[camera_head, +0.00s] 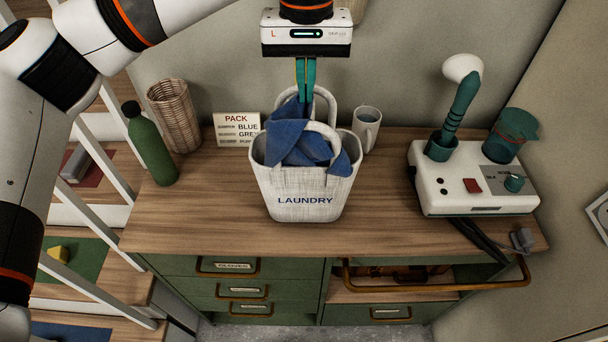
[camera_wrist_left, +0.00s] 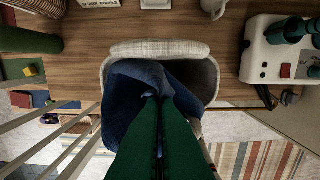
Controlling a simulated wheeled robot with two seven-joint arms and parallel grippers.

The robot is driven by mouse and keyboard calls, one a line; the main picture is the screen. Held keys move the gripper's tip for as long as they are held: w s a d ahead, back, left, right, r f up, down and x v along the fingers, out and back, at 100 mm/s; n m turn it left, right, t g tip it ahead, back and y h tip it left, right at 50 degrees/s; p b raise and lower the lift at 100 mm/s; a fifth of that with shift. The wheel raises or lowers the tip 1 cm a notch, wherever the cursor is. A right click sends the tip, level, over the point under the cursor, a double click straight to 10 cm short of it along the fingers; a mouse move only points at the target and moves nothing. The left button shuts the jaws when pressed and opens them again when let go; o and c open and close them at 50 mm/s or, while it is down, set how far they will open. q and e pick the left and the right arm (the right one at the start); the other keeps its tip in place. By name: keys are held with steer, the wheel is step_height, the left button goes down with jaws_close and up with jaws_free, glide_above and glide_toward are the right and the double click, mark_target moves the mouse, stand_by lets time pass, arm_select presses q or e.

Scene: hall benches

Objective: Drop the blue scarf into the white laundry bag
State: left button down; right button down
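The white laundry bag (camera_head: 300,208), marked LAUNDRY, stands upright on the wooden bench top with its handles up. It also shows in the left wrist view (camera_wrist_left: 158,47). The blue scarf (camera_head: 292,155) hangs bunched in the bag's mouth, with folds around the front handle and lying over the front rim. In the left wrist view the scarf (camera_wrist_left: 128,98) fills much of the opening. My left gripper (camera_head: 305,97) points down above the bag, its green fingers close together on the scarf's top end. The scarf's lower part inside the bag is hidden. My right gripper is not in view.
A green bottle (camera_head: 150,145), a wicker basket (camera_head: 174,115) and a PACK card (camera_head: 237,129) stand left of the bag. A grey mug (camera_head: 367,130) is close behind right. A white control box (camera_head: 470,185) stands further right. An open drawer (camera_head: 395,285) sticks out below.

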arm_select(q)
steer(key=shift+c, duration=1.4)
jaws_free()
step_height(320, 180, up, 6)
steer(key=p, duration=0.4)
steer(key=shift+f, duration=0.25)
steer(key=shift+r, duration=0.1)
step_height(320, 180, up, 12)
steer(key=shift+b, duration=0.3)
